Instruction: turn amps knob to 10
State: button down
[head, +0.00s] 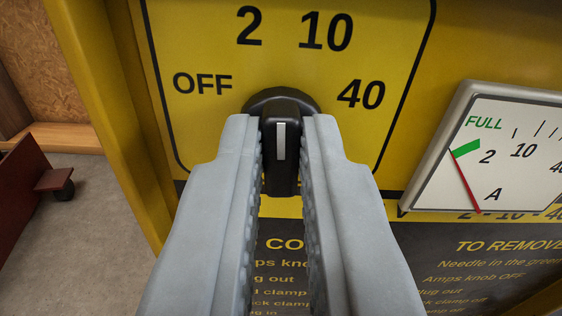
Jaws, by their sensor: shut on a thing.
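The amps knob (282,174) is black with a white pointer line, set on a yellow dial panel (200,130). My gripper (282,150) has its two grey fingers on either side of the knob's grip and is shut on it. The white line points straight up in the picture, between the "2" (249,25) and the "10" (326,31). "OFF" (203,83) is to the left of the knob and "40" (361,94) is to the right. The fingers hide part of the panel below the knob.
A white-framed gauge (500,150) is at the right; its red needle's tip is at the green mark near "FULL". A dark instruction label (480,270) lies below, partly hidden by my fingers. Bare floor (90,240) and a dark red object (25,190) show at the left.

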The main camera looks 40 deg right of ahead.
jog(key=m, duration=0.4)
jog(key=shift+s+d+m, duration=0.1)
jog(key=shift+m, duration=0.3)
jog(key=shift+f, duration=0.1)
dwell(0.3)
jog(key=c, duration=1.5)
grip_release()
jog(key=v, duration=1.7)
jog(key=shift+s, duration=0.15)
